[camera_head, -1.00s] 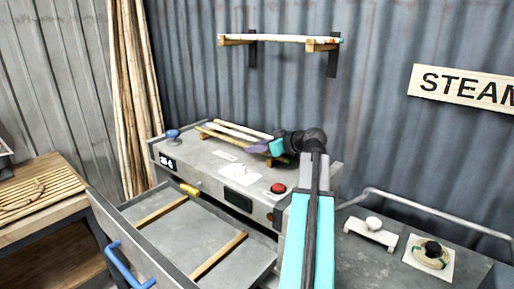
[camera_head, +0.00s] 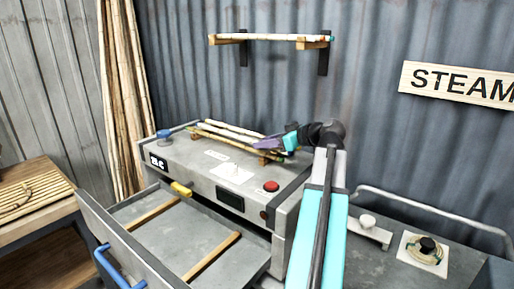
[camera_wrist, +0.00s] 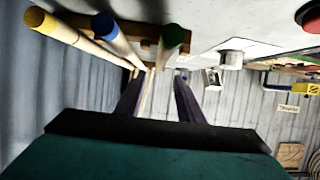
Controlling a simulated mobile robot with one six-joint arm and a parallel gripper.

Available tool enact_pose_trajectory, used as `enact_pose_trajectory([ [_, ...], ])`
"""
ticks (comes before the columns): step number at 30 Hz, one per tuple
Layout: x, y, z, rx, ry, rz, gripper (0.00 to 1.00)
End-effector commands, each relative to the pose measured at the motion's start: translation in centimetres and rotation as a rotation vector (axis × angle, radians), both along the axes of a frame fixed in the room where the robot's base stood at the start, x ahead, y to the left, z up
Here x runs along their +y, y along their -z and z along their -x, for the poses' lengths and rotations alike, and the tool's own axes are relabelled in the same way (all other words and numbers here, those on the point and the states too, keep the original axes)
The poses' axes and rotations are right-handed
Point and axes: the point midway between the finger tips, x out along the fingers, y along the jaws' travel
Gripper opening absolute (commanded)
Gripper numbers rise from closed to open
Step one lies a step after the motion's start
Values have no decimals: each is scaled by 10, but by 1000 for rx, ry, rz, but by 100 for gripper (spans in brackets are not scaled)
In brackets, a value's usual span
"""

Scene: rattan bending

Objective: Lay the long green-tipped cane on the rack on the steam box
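A green-tipped cane (camera_wrist: 173,40) lies on the wooden rack (camera_wrist: 133,27) on the steam box (camera_head: 203,178), beside a blue-tipped cane (camera_wrist: 110,32) and a yellow-tipped cane (camera_wrist: 50,24). Its far end and full length are hard to make out. In the head view the pale canes (camera_head: 229,132) lie side by side at the back of the box, their right ends partly hidden by my gripper (camera_head: 266,144). In the wrist view my gripper (camera_wrist: 158,88) has its dark fingers apart. The green tip is clear of the fingers.
A wall shelf (camera_head: 307,45) above holds another pale cane with a teal end. The steam box's drawer (camera_head: 190,235) is pulled out in front. A red button (camera_head: 271,186) sits on the box top. A side bench (camera_head: 390,262) and pipe rail stand at right.

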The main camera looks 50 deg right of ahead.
Motion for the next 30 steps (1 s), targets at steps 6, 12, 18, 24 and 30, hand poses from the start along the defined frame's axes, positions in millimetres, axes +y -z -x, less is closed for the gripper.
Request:
enact_pose_trajectory([
  [6, -2, -9, 25, 0, 1, 0, 35],
  [12, -3, -14, 34, 0, 0, 1, 35],
  [18, -3, -14, 35, 1, -1, 0, 35],
  [24, -3, -14, 35, 0, -1, 0, 35],
  [30, -3, -14, 34, 0, 0, 0, 35],
])
